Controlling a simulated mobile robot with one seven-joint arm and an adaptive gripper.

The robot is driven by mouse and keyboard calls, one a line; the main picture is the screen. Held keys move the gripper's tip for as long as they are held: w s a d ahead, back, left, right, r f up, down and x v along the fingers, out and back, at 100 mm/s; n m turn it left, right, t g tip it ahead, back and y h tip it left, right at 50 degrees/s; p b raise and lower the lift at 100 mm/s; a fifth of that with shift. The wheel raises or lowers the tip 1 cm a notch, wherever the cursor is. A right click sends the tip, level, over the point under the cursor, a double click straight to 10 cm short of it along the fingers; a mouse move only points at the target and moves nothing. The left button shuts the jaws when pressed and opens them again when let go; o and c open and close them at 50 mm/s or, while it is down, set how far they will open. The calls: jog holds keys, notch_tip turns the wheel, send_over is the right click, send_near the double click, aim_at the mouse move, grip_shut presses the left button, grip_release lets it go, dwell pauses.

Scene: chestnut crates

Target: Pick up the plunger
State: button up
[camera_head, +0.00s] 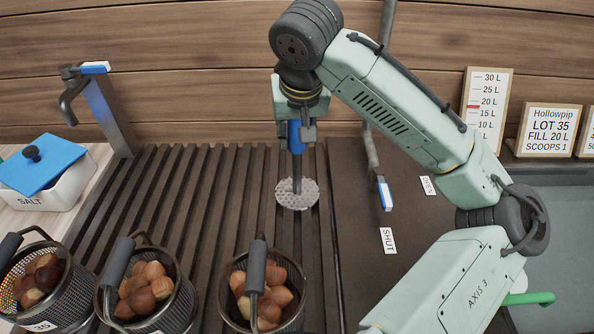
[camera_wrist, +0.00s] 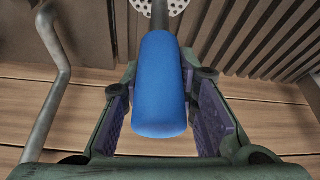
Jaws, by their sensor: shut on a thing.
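The plunger (camera_head: 297,187) has a blue handle, a thin grey shaft and a round perforated disc at its lower end. In the head view it hangs upright below my gripper (camera_head: 296,133), in front of the wooden wall and over the dark slatted rack. In the wrist view the blue handle of the plunger (camera_wrist: 160,90) lies between the pads of my gripper (camera_wrist: 163,115), which is shut on it. The disc shows partly at the top of the wrist view. Whether the disc touches the slats is hard to tell.
Wire baskets of chestnuts (camera_head: 148,315) stand along the front of the slatted rack (camera_head: 190,190). A salt box (camera_head: 62,192) with a blue lid and a tap (camera_head: 105,110) are at the left. A pipe with a blue-handled lever (camera_head: 385,195) stands right of the plunger. Signs line the back right.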

grip_shut()
dwell(0.6)
